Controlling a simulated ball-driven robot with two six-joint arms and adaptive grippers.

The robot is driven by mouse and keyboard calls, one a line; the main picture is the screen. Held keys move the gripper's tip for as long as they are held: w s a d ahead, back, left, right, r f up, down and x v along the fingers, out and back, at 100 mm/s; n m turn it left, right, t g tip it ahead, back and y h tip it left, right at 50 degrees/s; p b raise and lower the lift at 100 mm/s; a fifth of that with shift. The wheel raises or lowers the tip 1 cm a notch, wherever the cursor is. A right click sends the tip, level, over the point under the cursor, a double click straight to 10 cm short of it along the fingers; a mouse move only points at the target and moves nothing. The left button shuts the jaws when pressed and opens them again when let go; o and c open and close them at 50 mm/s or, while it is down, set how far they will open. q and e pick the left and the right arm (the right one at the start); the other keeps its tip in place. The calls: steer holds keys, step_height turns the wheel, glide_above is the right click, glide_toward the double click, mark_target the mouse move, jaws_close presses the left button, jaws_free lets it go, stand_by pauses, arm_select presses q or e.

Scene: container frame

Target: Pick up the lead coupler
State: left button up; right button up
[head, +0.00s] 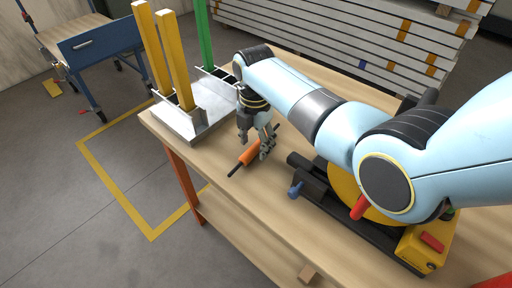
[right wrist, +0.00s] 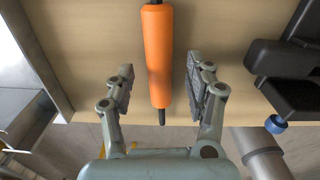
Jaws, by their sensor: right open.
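The lead coupler appears to be the orange cylinder (head: 248,154) with a thin dark rod at its ends. It lies on the wooden workbench in the head view. It also shows in the right wrist view (right wrist: 157,52), upright in the picture between the finger pads. My right gripper (head: 256,146) is open over it, with one finger on each side. In the right wrist view my right gripper (right wrist: 161,82) has a clear gap on both sides of the orange body. Whether the fingertips are down at its height is hard to tell. My left gripper is not in view.
A metal tray (head: 190,127) with yellow and green posts stands at the bench's back left. A black and yellow machine (head: 338,204) with a blue knob (head: 295,190) is to the right of the orange cylinder. The bench's front edge is close to it.

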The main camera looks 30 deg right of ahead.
steer(key=shift+f, duration=0.5)
steer(key=shift+c, duration=0.3)
jaws_close()
steer(key=shift+r, duration=0.15)
